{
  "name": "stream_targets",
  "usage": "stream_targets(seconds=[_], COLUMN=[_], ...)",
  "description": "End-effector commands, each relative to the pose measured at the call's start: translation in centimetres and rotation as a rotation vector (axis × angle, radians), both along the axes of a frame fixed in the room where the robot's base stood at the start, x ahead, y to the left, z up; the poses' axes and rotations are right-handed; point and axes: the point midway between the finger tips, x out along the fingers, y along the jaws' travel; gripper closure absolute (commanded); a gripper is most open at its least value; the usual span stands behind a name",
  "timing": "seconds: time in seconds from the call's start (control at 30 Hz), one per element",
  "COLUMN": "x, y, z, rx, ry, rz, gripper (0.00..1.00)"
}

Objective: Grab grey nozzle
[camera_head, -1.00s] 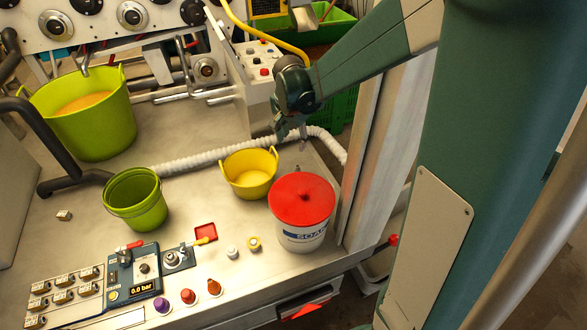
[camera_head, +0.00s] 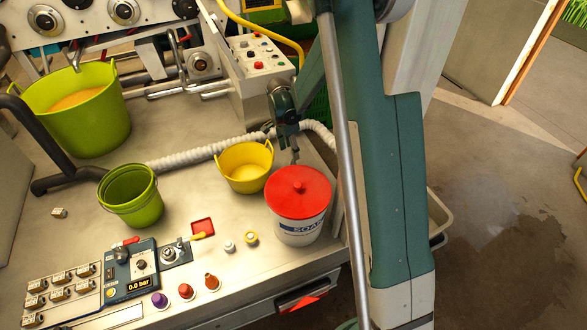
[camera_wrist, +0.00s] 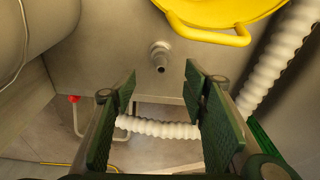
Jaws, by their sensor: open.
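The grey nozzle (camera_wrist: 160,56) shows in the wrist view as a small stepped round piece on the grey metal table, just below the yellow tub's handle. My open gripper (camera_wrist: 160,88) has its two green-padded fingers below the nozzle in that picture, one to each side of its line. The nozzle appears beyond the fingertips, with a gap between them. In the head view my gripper (camera_head: 289,146) hangs behind the red-lidded bucket, near the right end of the white hose. I cannot pick out the nozzle in that view.
The yellow tub (camera_head: 244,168) and the red-lidded white bucket (camera_head: 299,232) stand close to my gripper. A white corrugated hose (camera_head: 190,159) runs behind them. A green bucket (camera_head: 130,198) and control panel (camera_head: 132,278) are further left. The table's right edge is near.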

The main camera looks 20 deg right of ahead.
Motion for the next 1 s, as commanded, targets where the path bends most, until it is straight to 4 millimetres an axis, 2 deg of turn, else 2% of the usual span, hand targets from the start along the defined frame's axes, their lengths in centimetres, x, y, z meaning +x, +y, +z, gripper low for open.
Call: stream_targets(seconds=[0.03,0.2,0.7,1.0], x=[0.3,0.7,0.8,0.8], y=[-0.2,-0.5,-0.7,-0.9], z=[-0.8,-2.6,-3.2,-5.2], rx=[0.000,-0.003,-0.003,-0.003], ry=[0.004,0.014,0.017,0.016], rz=[-0.015,-0.055,-0.067,-0.067], gripper=[0.56,0.56,0.56,0.56])
